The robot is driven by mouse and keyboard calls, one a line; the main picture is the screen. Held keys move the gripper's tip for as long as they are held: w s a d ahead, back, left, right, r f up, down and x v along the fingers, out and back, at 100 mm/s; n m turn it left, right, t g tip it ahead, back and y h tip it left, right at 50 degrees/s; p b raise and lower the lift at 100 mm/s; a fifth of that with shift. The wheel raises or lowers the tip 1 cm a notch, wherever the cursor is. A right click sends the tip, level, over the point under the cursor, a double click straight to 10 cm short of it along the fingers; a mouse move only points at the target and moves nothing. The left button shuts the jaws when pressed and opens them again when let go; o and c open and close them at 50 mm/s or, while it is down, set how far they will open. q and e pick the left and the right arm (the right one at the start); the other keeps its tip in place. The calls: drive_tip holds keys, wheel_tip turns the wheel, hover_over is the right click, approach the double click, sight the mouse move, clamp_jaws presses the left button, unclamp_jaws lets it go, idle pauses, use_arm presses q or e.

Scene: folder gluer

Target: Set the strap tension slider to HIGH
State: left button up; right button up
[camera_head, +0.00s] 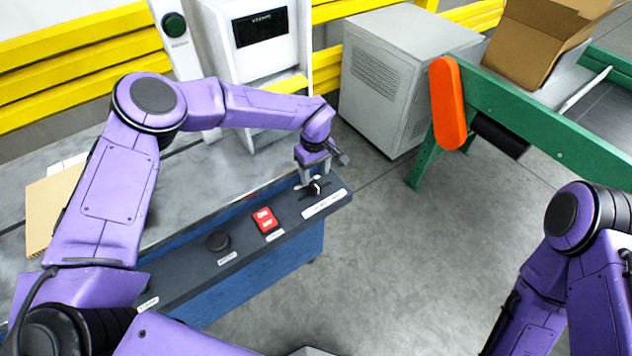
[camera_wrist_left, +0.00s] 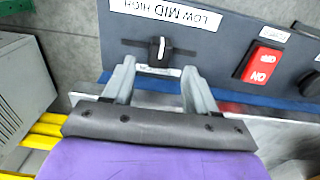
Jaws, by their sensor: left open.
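The strap tension slider has a small upright knob (camera_wrist_left: 158,48) in a dark slot on the grey control panel (camera_wrist_left: 222,50). The knob stands near the middle of its slot. A white LOW MID HIGH label (camera_wrist_left: 180,14) lies alongside and appears upside down in the wrist view. My left gripper (camera_wrist_left: 158,68) is open, its two fingers on either side of the knob's line and apart from it. In the head view my left gripper (camera_head: 315,179) points down over the slider at the panel's right end and partly hides it. My right gripper is out of view.
A red switch (camera_head: 265,220) and a black round knob (camera_head: 218,241) sit left of the slider on the same panel. A grey cabinet (camera_head: 385,75) and a green conveyor frame (camera_head: 530,115) with an orange end stand beyond. The floor right of the panel is clear.

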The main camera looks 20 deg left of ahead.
sight(315, 184)
use_arm(q)
wheel_tip(315, 184, down, 5)
drive_tip(key=shift+a+p, duration=0.1)
drive_tip(key=shift+p, duration=0.45)
drive_tip(key=shift+f, duration=0.5)
